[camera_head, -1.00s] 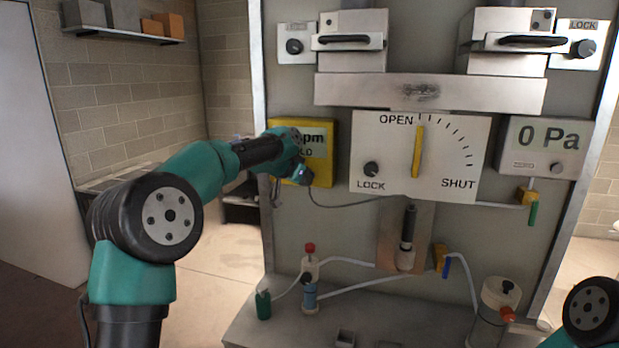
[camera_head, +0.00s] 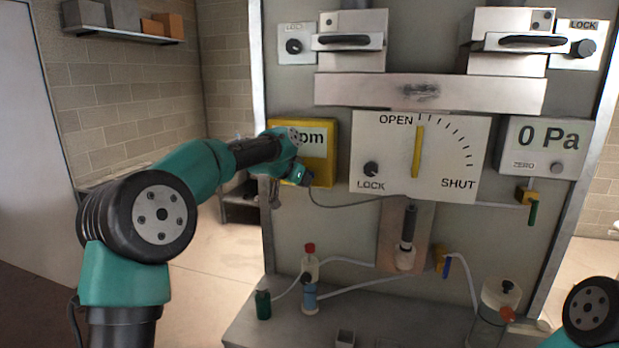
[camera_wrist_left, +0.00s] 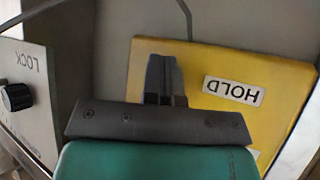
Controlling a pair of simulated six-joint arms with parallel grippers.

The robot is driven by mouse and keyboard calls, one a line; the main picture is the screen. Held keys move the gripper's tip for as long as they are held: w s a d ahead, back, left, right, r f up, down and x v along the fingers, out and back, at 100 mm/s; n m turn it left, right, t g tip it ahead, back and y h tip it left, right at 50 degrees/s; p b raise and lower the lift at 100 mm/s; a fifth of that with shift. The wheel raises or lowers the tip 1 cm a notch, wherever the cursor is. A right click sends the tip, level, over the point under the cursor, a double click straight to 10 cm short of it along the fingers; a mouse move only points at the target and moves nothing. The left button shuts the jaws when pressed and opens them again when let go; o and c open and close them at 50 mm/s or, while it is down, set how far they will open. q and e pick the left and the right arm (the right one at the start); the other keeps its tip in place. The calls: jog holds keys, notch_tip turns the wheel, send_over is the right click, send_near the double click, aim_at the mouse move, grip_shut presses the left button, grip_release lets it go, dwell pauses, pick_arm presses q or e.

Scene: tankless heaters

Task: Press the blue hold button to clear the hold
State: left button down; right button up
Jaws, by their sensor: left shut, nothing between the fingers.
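The yellow ppm meter (camera_head: 326,170) is mounted on the left of the upright panel, its display partly covered by my left arm. In the left wrist view its yellow face (camera_wrist_left: 215,65) fills the right side, with a white HOLD label (camera_wrist_left: 233,91) upside down. I cannot make out the blue hold button; my gripper covers that area. My left gripper (camera_head: 304,178) is shut and empty at the lower part of the meter. Its closed fingers (camera_wrist_left: 165,75) lie over the yellow face, beside the label. I cannot tell whether they touch it. My right gripper is out of view.
A 0 Pa gauge (camera_head: 545,148) is farther right. Tubing and bottles stand on the ledge (camera_head: 270,315) below. The space left of the panel is open.

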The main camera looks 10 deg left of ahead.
pick_arm(q)
jog(key=shift+s, duration=0.1)
jog(key=s, duration=0.5)
jog(key=shift+s+a, duration=0.1)
jog(key=shift+s, duration=0.3)
dwell(0.3)
